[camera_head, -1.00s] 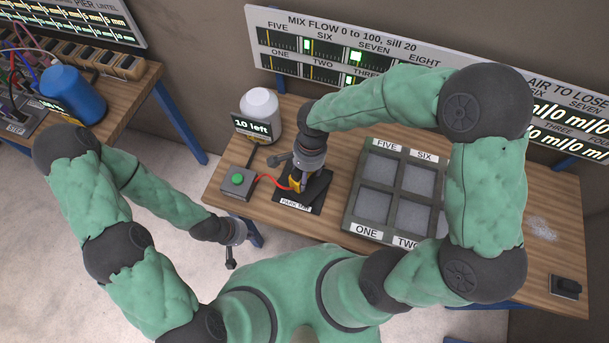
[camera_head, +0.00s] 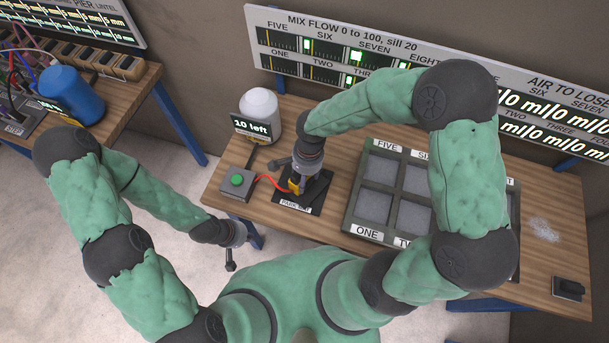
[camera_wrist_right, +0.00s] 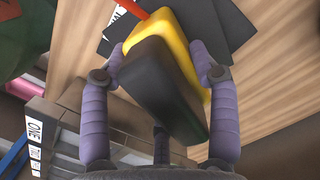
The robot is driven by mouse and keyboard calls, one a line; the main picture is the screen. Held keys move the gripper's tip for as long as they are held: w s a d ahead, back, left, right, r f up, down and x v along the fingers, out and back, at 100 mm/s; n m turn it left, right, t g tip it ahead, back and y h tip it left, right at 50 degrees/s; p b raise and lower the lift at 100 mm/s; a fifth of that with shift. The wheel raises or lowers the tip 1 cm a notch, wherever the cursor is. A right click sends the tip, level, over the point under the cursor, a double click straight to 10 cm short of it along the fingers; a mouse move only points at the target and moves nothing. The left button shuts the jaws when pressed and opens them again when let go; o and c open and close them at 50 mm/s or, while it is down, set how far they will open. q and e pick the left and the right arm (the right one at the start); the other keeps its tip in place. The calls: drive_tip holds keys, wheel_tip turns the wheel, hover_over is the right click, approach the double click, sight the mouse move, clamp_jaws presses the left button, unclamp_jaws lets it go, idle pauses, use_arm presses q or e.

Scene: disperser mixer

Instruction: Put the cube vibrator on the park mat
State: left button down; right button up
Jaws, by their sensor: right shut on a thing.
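The cube vibrator, a yellow and black block (camera_head: 295,185) with a red cable, is held over the black park mat (camera_head: 319,191) on the wooden table. In the right wrist view its yellow and black body (camera_wrist_right: 165,80) lies between two purple fingers. My right gripper (camera_head: 297,176) is shut on it and points down at the mat. I cannot tell whether the block touches the mat. A dark corner of what looks like the mat (camera_wrist_right: 230,22) shows beyond the block. My left gripper (camera_head: 232,251) hangs away from the table at left; its jaw opening is unclear.
A grey box with a green button (camera_head: 237,181) stands left of the mat. A white bottle (camera_head: 262,112) with a "10 left" sign is behind. A grey compartment tray (camera_head: 403,189) stands close on the right, partly hidden by my right arm. A small black device (camera_head: 568,288) lies far right.

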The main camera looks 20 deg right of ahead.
drive_tip(key=o, duration=1.7)
drive_tip(key=shift+f, duration=0.1)
drive_tip(key=shift+r, duration=0.2)
drive_tip(key=r, duration=0.4)
drive_tip(key=r+p, duration=0.1)
drive_tip(key=r, duration=0.3)
drive_tip(key=d+r+p, duration=0.1)
drive_tip(key=r, duration=0.3)
drive_tip(key=shift+w+d, duration=0.1)
drive_tip(key=shift+w, duration=0.3)
